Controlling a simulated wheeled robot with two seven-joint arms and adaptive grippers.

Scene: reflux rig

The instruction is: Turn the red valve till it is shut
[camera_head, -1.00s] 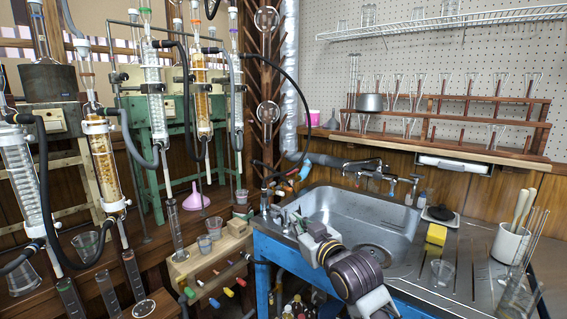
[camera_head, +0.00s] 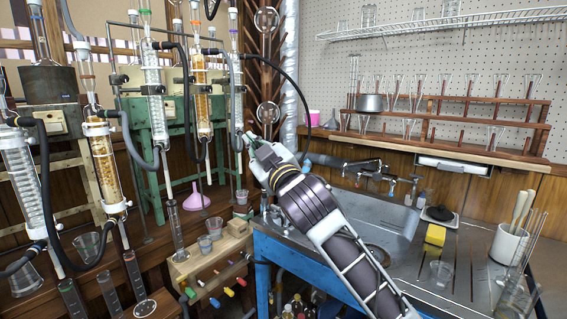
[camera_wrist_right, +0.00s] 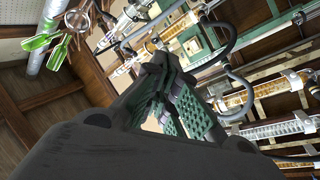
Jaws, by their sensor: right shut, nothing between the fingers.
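My right gripper (camera_head: 249,141) is raised in front of the sink's back left corner, beside the lower end of the right-hand glass column. It is shut and empty; its green-padded fingers also show in the wrist view (camera_wrist_right: 168,100). A small red handle (camera_head: 200,284) is among the coloured handles on the front of the wooden block, low and left of the gripper and apart from it. I cannot tell if this is the red valve. The reddish fittings by the sink's back left are now hidden behind my right gripper. My left gripper is not in view.
Glass columns with hoses, such as the orange-filled one (camera_head: 201,95), stand close left of the gripper. A metal sink (camera_head: 385,215) lies under my right arm, with taps (camera_head: 370,170) behind it. A yellow sponge (camera_head: 435,235) and white pot (camera_head: 508,243) are at right.

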